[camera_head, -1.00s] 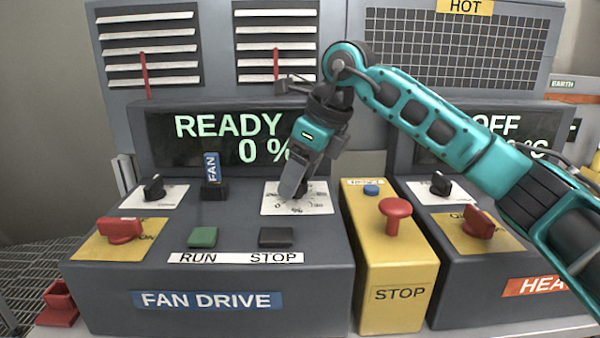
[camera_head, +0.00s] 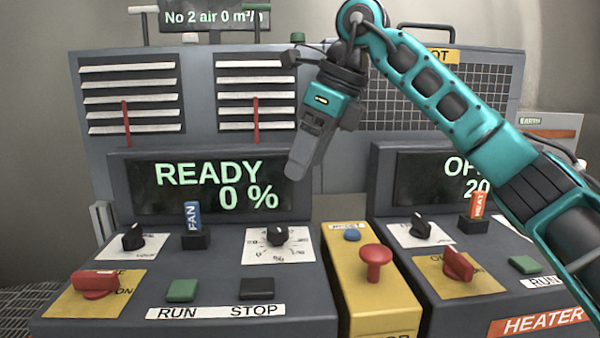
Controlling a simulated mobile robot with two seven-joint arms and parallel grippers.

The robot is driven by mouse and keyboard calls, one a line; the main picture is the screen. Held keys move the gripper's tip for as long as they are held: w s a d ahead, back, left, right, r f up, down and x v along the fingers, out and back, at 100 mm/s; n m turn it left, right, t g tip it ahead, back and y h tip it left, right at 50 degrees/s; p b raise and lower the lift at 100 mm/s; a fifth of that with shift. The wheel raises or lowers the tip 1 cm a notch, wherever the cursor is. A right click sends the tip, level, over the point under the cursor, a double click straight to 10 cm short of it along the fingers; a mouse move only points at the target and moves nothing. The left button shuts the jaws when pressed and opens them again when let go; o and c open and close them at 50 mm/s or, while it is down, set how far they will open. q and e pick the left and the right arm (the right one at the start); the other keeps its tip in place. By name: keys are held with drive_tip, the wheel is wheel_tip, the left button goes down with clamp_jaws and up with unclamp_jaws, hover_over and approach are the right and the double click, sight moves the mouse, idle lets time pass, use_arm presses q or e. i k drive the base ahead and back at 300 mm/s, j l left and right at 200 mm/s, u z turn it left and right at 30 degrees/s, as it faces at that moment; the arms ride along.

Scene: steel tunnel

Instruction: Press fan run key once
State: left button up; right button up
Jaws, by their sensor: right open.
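The fan run key is a green square key (camera_head: 181,291) on the fan drive console, above the word RUN. A black stop key (camera_head: 256,289) sits to its right. The fan display (camera_head: 210,187) reads READY and 0 %. My right gripper (camera_head: 298,170) is raised in front of the display's right end, pointing down, well above and to the right of the green key and touching nothing. It is open and empty. My left gripper is out of view.
A percent dial (camera_head: 277,236) lies below my right gripper. A red mushroom stop button (camera_head: 375,262) stands on the yellow box. A red fan switch (camera_head: 95,284) is left of the green key. The heater console's green key (camera_head: 525,264) is at the right.

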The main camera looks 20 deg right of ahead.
sight(182, 290)
drive_tip(key=k, duration=1)
